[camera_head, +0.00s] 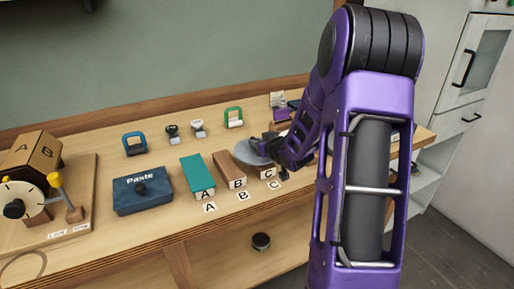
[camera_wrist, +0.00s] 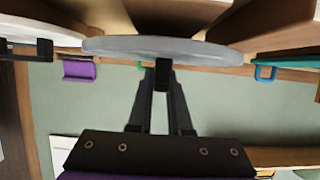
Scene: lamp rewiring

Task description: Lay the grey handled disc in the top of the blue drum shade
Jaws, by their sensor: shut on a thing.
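The grey disc (camera_head: 250,152) is at my gripper (camera_head: 268,145), over the far end of the block marked C in the head view. In the wrist view the disc (camera_wrist: 190,50) appears nearly edge-on, spanning the space beyond the fingers. My gripper (camera_wrist: 162,78) is shut on its small dark handle. Whether the disc touches the block below cannot be told. I cannot make out the blue drum shade in either view; my arm hides the right part of the bench.
A teal block (camera_head: 198,175) and a brown block (camera_head: 229,168) lie left of the disc. A dark blue Paste box (camera_head: 142,192) stands farther left. Blue (camera_head: 134,143) and green (camera_head: 233,117) handled pieces stand behind. A pale plate with a black handle (camera_wrist: 28,48) shows in the wrist view.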

